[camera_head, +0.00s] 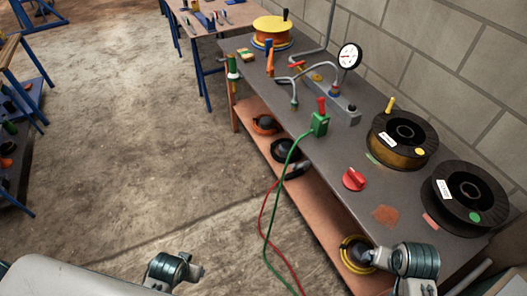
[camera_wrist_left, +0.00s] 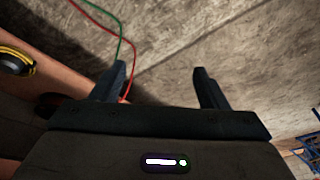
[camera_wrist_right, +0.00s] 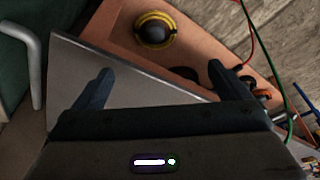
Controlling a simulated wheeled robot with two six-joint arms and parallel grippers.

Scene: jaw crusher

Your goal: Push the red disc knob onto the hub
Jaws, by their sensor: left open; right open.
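The red disc knob (camera_head: 354,179) lies on the grey bench top (camera_head: 335,160), near its front edge, in the head view. I cannot clearly make out the hub; a grey valve block (camera_head: 340,108) with pipes and a pressure gauge (camera_head: 349,56) stands farther back on the bench. My left gripper (camera_wrist_left: 158,72) is open and empty, over the floor left of the bench. My right gripper (camera_wrist_right: 160,72) is open and empty, above the near end of the bench. Neither wrist view shows the knob.
Two black spools (camera_head: 401,140) (camera_head: 470,197) stand along the wall side, right of the knob. A yellow-topped spool (camera_head: 271,31) stands at the far end. The lower shelf (camera_head: 270,142) holds coils.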

